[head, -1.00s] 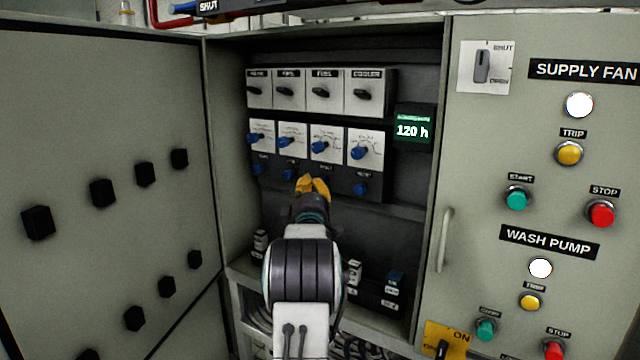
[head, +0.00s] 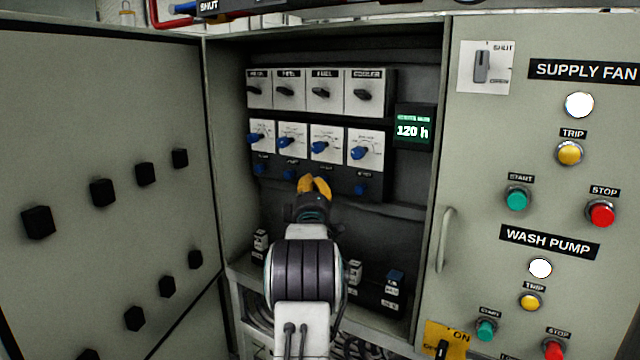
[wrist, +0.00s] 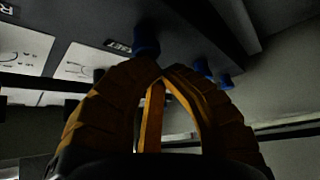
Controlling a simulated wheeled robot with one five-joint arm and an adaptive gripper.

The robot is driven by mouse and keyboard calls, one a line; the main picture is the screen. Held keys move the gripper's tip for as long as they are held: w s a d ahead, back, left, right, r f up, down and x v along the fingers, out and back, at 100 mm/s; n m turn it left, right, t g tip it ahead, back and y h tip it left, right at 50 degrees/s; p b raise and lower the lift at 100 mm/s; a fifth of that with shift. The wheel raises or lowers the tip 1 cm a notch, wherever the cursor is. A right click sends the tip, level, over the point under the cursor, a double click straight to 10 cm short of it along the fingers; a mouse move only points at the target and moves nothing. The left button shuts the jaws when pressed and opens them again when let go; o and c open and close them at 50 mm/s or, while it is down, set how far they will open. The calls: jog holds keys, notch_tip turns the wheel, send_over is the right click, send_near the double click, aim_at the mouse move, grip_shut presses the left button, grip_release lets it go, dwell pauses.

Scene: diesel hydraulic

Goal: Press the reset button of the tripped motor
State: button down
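Blue reset buttons sit in a row under the blue dials in the open cabinet: one at far left (head: 262,168), one second (head: 289,174), one at right (head: 360,189). The third is mostly hidden behind my gripper (head: 314,183) in the head view. In the wrist view a blue button (wrist: 146,38) is just beyond my yellow fingertips (wrist: 161,75), beside a small label; I cannot tell whether they touch. The fingers meet at the tips, holding nothing. Two more blue buttons (wrist: 203,67) (wrist: 226,81) show to the right. No tripped motor can be told from the dials.
Black-handled switches (head: 325,92) and a display reading 120 h (head: 413,130) are above. An open door with black knobs (head: 102,193) is at left. The right panel holds yellow TRIP lamps (head: 569,153), START and STOP buttons, and a protruding handle (head: 445,240).

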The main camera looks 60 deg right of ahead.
jog(key=shift+a, duration=0.9)
dwell(0.6)
